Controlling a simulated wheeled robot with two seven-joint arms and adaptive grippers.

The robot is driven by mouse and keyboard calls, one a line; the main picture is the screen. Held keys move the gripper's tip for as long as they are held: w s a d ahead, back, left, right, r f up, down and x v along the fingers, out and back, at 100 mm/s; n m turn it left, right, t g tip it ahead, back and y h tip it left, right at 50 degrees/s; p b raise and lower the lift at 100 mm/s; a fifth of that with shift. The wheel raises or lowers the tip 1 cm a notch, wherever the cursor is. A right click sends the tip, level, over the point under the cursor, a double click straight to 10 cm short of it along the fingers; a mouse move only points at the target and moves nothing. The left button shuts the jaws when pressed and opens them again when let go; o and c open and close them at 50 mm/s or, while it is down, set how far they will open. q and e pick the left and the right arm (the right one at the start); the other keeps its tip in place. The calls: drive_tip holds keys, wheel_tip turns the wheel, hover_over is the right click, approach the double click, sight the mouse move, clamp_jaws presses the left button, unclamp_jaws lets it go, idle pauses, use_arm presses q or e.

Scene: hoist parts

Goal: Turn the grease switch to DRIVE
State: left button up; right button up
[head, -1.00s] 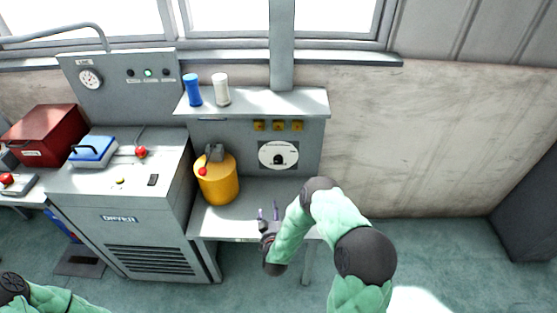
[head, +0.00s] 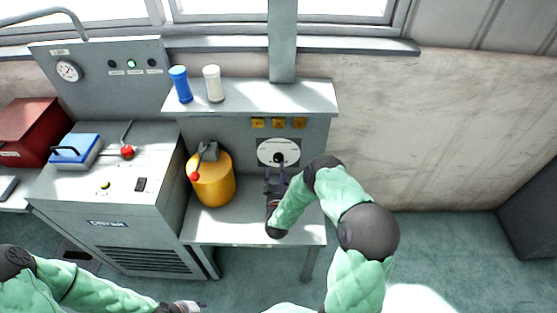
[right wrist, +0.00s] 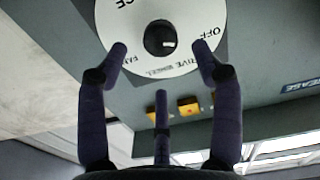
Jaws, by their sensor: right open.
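The grease switch is a black round knob (head: 278,158) on a white dial plate (head: 264,150), on the grey panel below the shelf. In the right wrist view, the knob (right wrist: 160,38) shows a small white mark. The plate (right wrist: 135,62) shows upside-down lettering, with OFF and part of DRIVE readable. My right gripper (head: 277,178) is open in front of the dial. In the right wrist view, its fingers (right wrist: 160,58) stand spread to either side of the knob, apart from it. My left gripper (head: 188,305) is at the bottom edge, too small to read.
A yellow can (head: 214,180) with a red-tipped lever stands left of the right gripper on the bench (head: 218,232). Blue (head: 181,85) and white (head: 213,84) bottles stand on the shelf (head: 250,98) above. Yellow pieces (head: 278,123) sit above the dial.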

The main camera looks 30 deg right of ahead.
sight(278, 161)
drive_tip(key=b+x, duration=0.1)
drive_tip(key=x, duration=0.6)
drive_tip(key=shift+w+f, duration=0.1)
drive_tip(key=c, duration=1.2)
